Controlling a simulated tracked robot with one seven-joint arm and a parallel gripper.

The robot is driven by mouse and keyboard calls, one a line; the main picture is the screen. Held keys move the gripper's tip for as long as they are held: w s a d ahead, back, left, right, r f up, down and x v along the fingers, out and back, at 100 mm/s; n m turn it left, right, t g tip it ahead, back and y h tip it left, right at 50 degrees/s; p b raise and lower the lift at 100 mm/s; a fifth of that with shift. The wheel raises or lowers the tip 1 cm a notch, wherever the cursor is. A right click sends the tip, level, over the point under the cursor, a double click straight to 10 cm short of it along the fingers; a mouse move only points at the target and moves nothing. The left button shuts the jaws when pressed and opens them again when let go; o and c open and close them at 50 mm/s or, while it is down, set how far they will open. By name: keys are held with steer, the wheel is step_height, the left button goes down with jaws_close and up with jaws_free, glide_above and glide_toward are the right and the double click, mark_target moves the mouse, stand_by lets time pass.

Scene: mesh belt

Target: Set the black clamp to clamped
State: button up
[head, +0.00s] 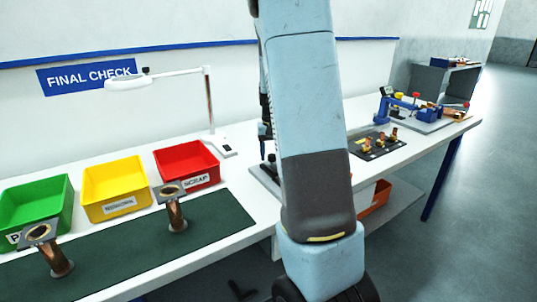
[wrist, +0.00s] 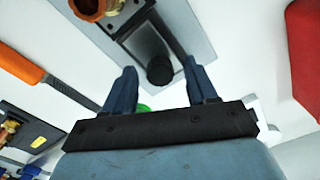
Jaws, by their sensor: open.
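In the wrist view, a black clamp part with a round black knob (wrist: 159,70) stands on a grey base plate (wrist: 190,28). The knob lies between the fingertips of my gripper (wrist: 160,78), which is open, with a finger on each side. I cannot tell whether either finger touches it. The clamp's setting cannot be told.
An orange-handled tool (wrist: 20,64) lies left of the plate. The red bin (head: 186,165), yellow bin (head: 114,189) and green bin (head: 37,204) stand at the left. A lamp (head: 210,115) stands behind. A dark fittings tray (head: 376,145) lies to the right.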

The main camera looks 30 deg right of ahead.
jaws_close()
stand_by(0.4)
